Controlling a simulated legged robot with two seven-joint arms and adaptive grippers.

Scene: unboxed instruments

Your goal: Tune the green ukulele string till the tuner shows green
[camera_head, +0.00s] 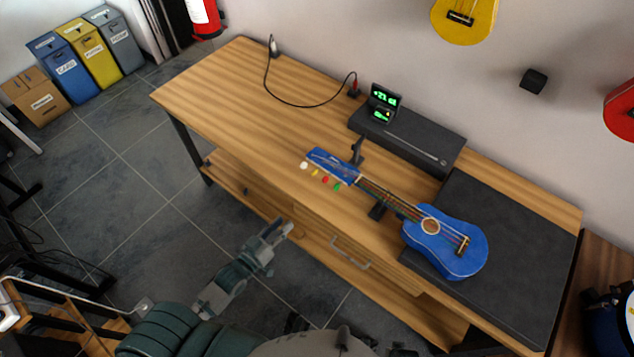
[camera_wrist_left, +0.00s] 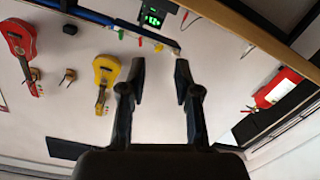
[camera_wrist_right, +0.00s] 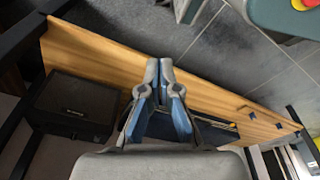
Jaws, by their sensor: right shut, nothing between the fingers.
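The blue ukulele (camera_head: 470,228) lies on the workbench, its neck on a dark stand. Its headstock (camera_head: 325,163) points left, with white, yellow, red and green pegs along the near side. The green peg (camera_head: 337,187) is nearest the neck. It also shows in the left wrist view as a green peg (camera_wrist_left: 159,47), beyond the fingertips. The tuner (camera_head: 384,97) stands behind the headstock and its display shows green digits. My left gripper (camera_head: 280,230) is open and empty, in front of the bench and apart from the pegs. My right gripper (camera_wrist_right: 165,66) is shut and empty.
A long black box (camera_head: 410,138) lies along the bench's back, and a dark mat (camera_head: 520,255) covers its right end. A cable (camera_head: 300,104) runs over the bench's left part, which is otherwise clear. A drawer handle (camera_head: 350,252) sticks out in front.

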